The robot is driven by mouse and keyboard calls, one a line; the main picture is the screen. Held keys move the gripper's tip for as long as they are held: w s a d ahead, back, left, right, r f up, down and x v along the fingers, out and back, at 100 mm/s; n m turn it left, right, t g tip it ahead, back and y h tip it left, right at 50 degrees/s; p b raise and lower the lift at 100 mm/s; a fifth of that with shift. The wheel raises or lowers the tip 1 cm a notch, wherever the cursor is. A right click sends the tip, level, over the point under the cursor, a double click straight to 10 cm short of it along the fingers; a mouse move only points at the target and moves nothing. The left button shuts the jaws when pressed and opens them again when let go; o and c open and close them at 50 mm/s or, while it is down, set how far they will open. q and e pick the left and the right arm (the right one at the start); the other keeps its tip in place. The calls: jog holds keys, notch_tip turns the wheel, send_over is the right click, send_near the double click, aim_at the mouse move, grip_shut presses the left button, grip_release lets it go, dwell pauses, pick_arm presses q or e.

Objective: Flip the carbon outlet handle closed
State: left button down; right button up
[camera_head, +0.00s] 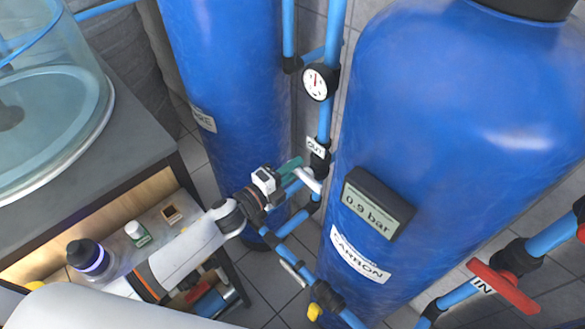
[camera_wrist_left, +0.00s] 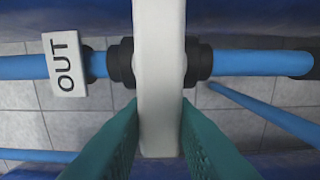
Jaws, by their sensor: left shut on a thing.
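The carbon outlet handle is a white lever (camera_head: 309,180) on the blue pipe beside the carbon tank (camera_head: 450,130), just below a white OUT tag (camera_head: 315,147). My left gripper (camera_head: 294,170) reaches it from the lower left. In the left wrist view, the white handle (camera_wrist_left: 160,60) runs up and down the picture, across the blue pipe (camera_wrist_left: 245,63) at its black valve fittings. The teal fingers of my left gripper (camera_wrist_left: 159,125) are shut on the handle, one on each side. The OUT tag (camera_wrist_left: 64,65) is left of it. My right gripper is not in view.
A pressure gauge (camera_head: 319,82) sits above on the pipe. The tank carries a 0.9 bar display (camera_head: 376,203). A red IN handle (camera_head: 503,286) is at the lower right. Another blue tank (camera_head: 225,90) stands behind my left gripper. A bench with bottles (camera_head: 137,233) is at left.

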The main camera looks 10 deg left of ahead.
pick_arm(q)
jog(key=c, duration=1.2)
grip_release()
jog(key=shift+s, duration=0.1)
jog(key=b+v, duration=0.4)
jog(key=v, duration=0.8)
jog(key=shift+f, duration=0.15)
